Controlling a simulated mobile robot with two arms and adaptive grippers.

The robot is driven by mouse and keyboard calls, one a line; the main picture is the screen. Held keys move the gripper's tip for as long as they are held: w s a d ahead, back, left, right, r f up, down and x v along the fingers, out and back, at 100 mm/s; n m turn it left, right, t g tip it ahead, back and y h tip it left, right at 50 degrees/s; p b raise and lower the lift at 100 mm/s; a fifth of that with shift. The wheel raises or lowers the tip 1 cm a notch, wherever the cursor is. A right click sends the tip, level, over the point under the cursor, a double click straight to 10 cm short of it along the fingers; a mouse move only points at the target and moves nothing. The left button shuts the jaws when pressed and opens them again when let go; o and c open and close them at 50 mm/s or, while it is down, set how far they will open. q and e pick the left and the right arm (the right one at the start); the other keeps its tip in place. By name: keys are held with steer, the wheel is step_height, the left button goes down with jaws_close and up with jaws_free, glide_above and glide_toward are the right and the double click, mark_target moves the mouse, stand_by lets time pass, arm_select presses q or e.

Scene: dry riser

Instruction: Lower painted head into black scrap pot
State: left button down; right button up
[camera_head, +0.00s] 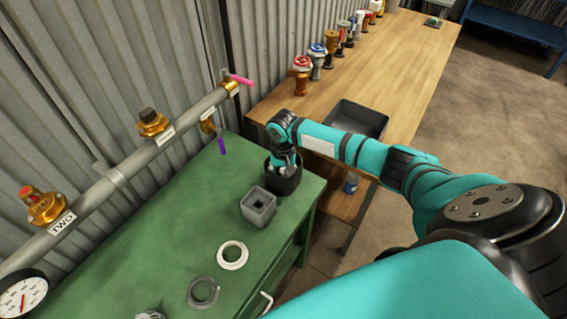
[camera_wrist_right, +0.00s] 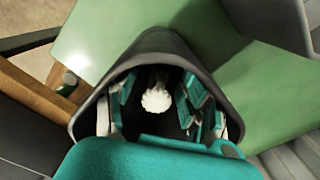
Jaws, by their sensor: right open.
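The black scrap pot (camera_head: 286,184) stands on the green cabinet top near its far right corner. My right gripper (camera_head: 285,164) reaches down into the pot. In the right wrist view, the pot (camera_wrist_right: 153,42) surrounds my right gripper (camera_wrist_right: 158,103), whose teal-padded fingers stand apart inside it. A small whitish, ridged piece (camera_wrist_right: 156,100), seemingly the painted head, shows between and beyond the fingers, inside the pot. Its contact with the pot floor cannot be made out. The piece is hidden in the head view. My left gripper is not in view.
A grey square container (camera_head: 258,207) stands close in front of the pot. A white ring (camera_head: 233,255) and a grey ring (camera_head: 203,292) lie nearer. The labelled pipe (camera_head: 140,162) runs along the left. A wooden bench (camera_head: 400,70) holds a grey tray (camera_head: 357,118) and several valves.

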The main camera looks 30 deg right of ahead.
steer(key=shift+r, duration=0.1)
step_height(320, 180, up, 12)
stand_by(0.4)
